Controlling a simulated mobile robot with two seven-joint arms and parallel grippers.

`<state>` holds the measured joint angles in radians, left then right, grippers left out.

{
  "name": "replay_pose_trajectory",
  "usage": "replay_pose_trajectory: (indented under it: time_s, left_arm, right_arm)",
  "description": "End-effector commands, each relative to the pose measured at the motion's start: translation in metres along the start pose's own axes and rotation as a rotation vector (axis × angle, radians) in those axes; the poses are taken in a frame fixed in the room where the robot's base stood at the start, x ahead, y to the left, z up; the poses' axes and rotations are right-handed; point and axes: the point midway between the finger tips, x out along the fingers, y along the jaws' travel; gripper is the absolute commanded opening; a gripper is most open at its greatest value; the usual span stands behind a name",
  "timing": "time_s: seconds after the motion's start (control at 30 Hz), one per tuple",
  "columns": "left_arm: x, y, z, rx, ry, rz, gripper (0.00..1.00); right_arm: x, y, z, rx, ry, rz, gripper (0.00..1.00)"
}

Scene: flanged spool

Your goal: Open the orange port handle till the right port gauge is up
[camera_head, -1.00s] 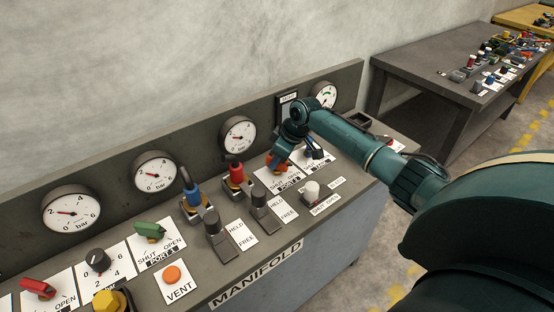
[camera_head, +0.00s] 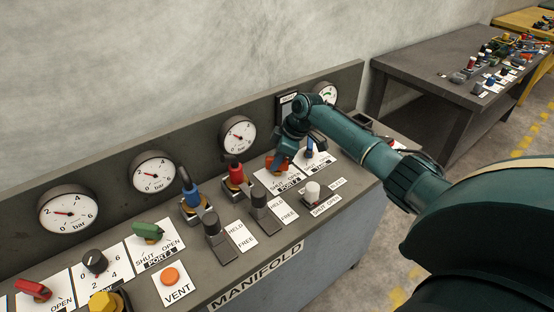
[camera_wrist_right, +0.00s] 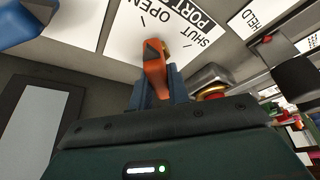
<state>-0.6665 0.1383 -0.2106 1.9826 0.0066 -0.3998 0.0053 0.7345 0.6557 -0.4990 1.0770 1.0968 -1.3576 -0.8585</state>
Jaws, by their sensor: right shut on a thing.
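The orange port handle (camera_wrist_right: 154,68) sits on the white PORT plate (camera_wrist_right: 180,25) in the wrist view, its free end near the space between the OPEN and SHUT words. My right gripper (camera_wrist_right: 157,88) is shut on it, blue fingers on both sides. In the head view my right gripper (camera_head: 278,163) is at the plate marked PORT 2 (camera_head: 290,183), hiding most of the orange handle (camera_head: 271,162). The round gauge (camera_head: 237,133) behind that plate has its needle toward the left, low side. Another gauge (camera_head: 326,92), farther right, is partly hidden by my arm. My left gripper is not in view.
A red-topped valve (camera_head: 236,178) stands close left of my right gripper, a blue handle (camera_head: 309,146) close right. Dark levers (camera_head: 262,209) and a white knob (camera_head: 312,191) stand in front. A green handle (camera_head: 148,231) is on the PORT 1 plate.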

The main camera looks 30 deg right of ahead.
Motion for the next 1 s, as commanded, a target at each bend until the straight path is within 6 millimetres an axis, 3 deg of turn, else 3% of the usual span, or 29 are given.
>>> replay_pose_trajectory:
  time_s: [0.07, 0.1, 0.33, 0.67, 0.77, 1.0]
  left_arm:
    - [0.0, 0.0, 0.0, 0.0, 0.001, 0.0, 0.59]
    - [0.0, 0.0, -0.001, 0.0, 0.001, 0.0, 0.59]
    - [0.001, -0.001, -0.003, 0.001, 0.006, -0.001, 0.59]
    - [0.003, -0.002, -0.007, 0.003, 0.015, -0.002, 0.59]
    - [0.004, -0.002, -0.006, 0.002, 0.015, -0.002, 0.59]
    - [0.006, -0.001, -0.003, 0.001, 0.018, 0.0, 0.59]
  right_arm:
    - [0.0, 0.0, 0.001, -0.002, -0.002, 0.0, 0.0]
    - [0.0, 0.0, 0.001, -0.002, -0.002, 0.0, 0.2]
    - [0.0, 0.0, 0.0, -0.001, -0.001, 0.0, 0.39]
    - [-0.005, 0.001, 0.0, -0.001, 0.0, 0.002, 0.39]
    - [-0.017, 0.001, 0.0, -0.001, 0.001, 0.003, 0.39]
    - [-0.07, 0.001, 0.001, -0.002, 0.001, 0.005, 0.39]
